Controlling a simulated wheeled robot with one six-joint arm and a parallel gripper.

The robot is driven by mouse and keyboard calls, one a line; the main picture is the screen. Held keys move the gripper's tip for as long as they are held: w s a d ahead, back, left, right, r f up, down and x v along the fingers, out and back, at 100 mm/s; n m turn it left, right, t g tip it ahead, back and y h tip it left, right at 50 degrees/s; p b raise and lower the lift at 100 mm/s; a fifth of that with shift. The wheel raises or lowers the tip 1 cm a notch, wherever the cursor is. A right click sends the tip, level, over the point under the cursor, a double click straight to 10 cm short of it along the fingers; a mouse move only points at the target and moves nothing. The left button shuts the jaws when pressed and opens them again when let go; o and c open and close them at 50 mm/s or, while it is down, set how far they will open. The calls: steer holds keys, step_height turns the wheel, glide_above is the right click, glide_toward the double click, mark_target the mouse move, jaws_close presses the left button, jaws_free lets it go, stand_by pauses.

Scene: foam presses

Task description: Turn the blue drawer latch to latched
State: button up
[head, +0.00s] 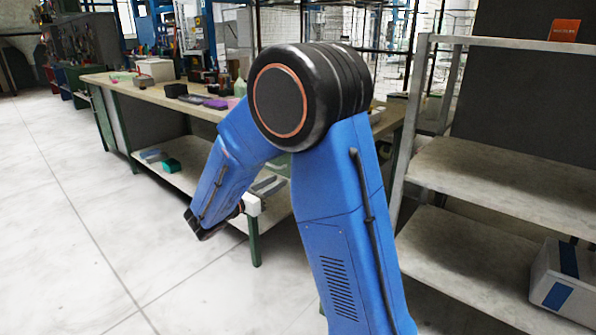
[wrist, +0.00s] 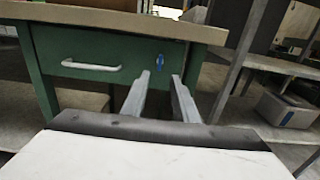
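The blue drawer latch (wrist: 160,60) is small and sits on the front of a green drawer (wrist: 132,55), to the right of its white handle (wrist: 91,66). It looks roughly upright, but it is too small to tell its exact setting. My gripper (wrist: 160,76) is open and empty, with its two grey fingers pointing toward the drawer front. In the picture the latch shows between the fingertips; I see no contact. In the head view my arm hides the drawer front and the latch, and the gripper fingers cannot be made out there.
The workbench (head: 130,85) carries several items, with a lower shelf (head: 172,178) beneath. A grey shelf rack (head: 500,170) stands at the right, with a white and blue box (head: 565,283) low on it. The tiled floor (head: 80,240) at the left is clear.

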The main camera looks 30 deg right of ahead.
steer(key=x, duration=1.1)
steer(key=shift+d, duration=0.4)
steer(key=shift+w, duration=0.1)
jaws_close()
